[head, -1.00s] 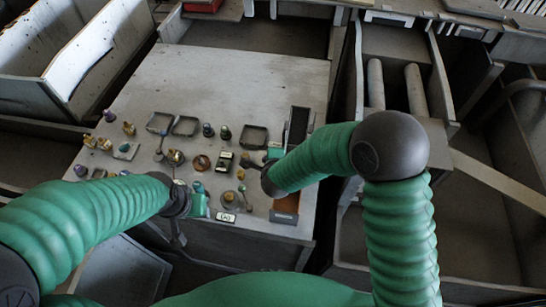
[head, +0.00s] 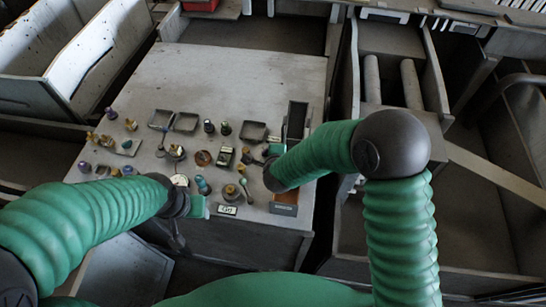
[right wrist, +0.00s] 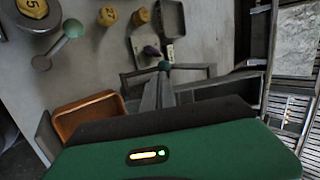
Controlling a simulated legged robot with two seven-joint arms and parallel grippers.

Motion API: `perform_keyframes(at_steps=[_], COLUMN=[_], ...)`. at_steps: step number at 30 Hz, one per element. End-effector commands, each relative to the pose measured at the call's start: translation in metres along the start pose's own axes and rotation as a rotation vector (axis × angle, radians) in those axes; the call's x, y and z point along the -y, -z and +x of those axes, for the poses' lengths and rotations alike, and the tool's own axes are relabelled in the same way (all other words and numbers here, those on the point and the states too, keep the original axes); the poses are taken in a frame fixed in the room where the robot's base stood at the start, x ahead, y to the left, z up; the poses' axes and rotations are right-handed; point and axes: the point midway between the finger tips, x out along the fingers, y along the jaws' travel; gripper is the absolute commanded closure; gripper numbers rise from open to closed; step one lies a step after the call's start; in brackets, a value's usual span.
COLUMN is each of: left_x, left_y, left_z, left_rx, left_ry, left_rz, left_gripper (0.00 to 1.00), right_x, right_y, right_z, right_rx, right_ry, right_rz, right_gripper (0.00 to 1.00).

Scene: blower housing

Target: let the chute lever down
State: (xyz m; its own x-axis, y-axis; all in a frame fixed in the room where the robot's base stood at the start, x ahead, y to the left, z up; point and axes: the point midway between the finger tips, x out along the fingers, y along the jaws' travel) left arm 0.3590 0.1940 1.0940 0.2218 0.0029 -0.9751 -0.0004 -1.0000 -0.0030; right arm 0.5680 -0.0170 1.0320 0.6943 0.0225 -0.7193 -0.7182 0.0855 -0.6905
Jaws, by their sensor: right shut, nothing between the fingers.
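The chute (head: 297,118) is a narrow dark box at the table's right edge, with an orange-brown tray (head: 285,198) at its near end. The tray also shows in the right wrist view (right wrist: 88,117). A small green ball knob (right wrist: 164,66), seemingly the chute lever's, is at the tips of my right gripper (right wrist: 161,82). The gripper looks shut; I cannot tell whether it touches the knob. The lever's arm is mostly hidden. In the head view my right gripper (head: 268,152) is beside the chute. My left gripper (head: 198,207) is over the table's front edge, its fingers unclear.
Another ball-ended lever (right wrist: 57,46) lies left in the right wrist view. Several knobs, small trays and a labelled block (head: 228,210) crowd the front of the table (head: 240,80). The table's back is bare. Bins stand at left, and rollers (head: 413,87) at right.

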Motion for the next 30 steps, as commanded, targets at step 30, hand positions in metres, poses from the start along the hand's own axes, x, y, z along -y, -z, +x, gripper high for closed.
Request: perform_keyframes(at_steps=[30], left_x=[0.0], left_y=[-0.006], left_z=[0.023], left_rx=[0.0], left_ry=[0.0], left_rz=[0.0], left_gripper=[0.55], right_x=[-0.011], right_y=[0.048], right_z=[-0.097], right_rx=[0.139], right_ry=[-0.075], right_rz=[-0.617], right_gripper=[1.0])
